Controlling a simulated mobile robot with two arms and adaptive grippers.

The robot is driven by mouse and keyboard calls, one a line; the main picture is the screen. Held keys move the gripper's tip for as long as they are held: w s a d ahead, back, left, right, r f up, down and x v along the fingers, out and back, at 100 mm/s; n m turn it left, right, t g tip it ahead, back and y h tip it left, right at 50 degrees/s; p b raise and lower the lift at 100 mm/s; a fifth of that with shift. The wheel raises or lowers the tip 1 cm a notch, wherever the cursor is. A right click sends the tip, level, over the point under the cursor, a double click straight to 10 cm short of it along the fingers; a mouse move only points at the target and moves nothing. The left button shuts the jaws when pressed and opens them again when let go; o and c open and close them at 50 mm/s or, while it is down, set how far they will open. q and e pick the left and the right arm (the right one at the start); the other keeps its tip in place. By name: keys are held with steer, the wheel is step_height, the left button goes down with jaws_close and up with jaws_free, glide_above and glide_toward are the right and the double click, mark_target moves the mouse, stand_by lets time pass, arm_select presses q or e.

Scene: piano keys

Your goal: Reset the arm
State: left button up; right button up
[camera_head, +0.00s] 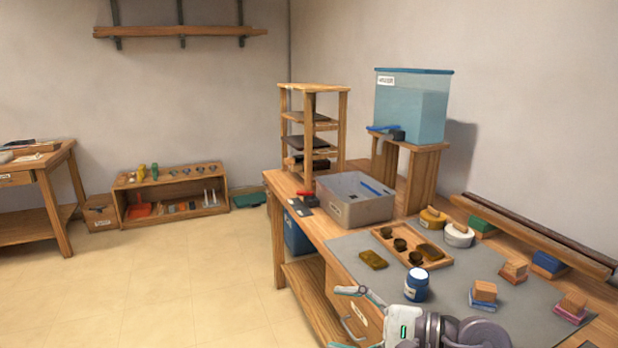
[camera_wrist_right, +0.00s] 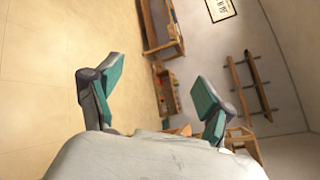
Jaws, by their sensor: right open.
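My right gripper (camera_head: 342,318) shows at the bottom of the head view, by the front edge of the wooden workbench (camera_head: 330,238). Its fingers point left and are spread apart. In the right wrist view the gripper (camera_wrist_right: 158,86) is open, with its teal pads apart and nothing between them. Beyond the pads are the tiled floor and distant furniture. The right wrist (camera_head: 455,332) lies near the front of the grey mat (camera_head: 450,283), below the blue jar (camera_head: 417,285). My left gripper is not in view.
The bench holds a grey bin (camera_head: 357,208), a wooden tray (camera_head: 436,262), several wood-topped blocks, a small shelf (camera_head: 340,125) and a water tank (camera_head: 412,110) on a stand. A low shelf (camera_head: 170,190) stands by the back wall. The floor (camera_head: 170,280) left of the bench is clear.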

step_height(320, 180, up, 6)
steer(key=d+m+t+y, duration=0.1)
steer(key=m+t+y, duration=0.2)
steer(key=m+t, duration=0.65)
steer(key=d+f+m+t+h, duration=0.2)
steer(key=d+m+t+h, duration=0.6)
steer(key=m, duration=1.1)
steer(key=s+d+f+m+g+h, duration=0.2)
steer(key=d+f+m+g+h, duration=0.2)
steer(key=f+m+h, duration=0.4)
steer(key=s+d+f+m+g+h, duration=0.1)
steer(key=d+f+m+g+h, duration=0.4)
steer(key=m, duration=0.6)
steer(key=s+a+f+m+g+y, duration=0.2)
steer(key=s+f+m+g, duration=0.35)
steer(key=s+f, duration=0.45)
steer(key=s+a+f+m+g+y, duration=0.1)
steer(key=s+f+m+g, duration=0.6)
steer(key=s, duration=0.6)
step_height(320, 180, down, 25)
steer(key=n+p, duration=0.3)
steer(key=s+d+f+g+p, duration=0.1)
steer(key=s+d+f, duration=0.2)
steer(key=s+f, duration=1)
steer(key=s, duration=0.4)
steer(key=shift+f, duration=0.35)
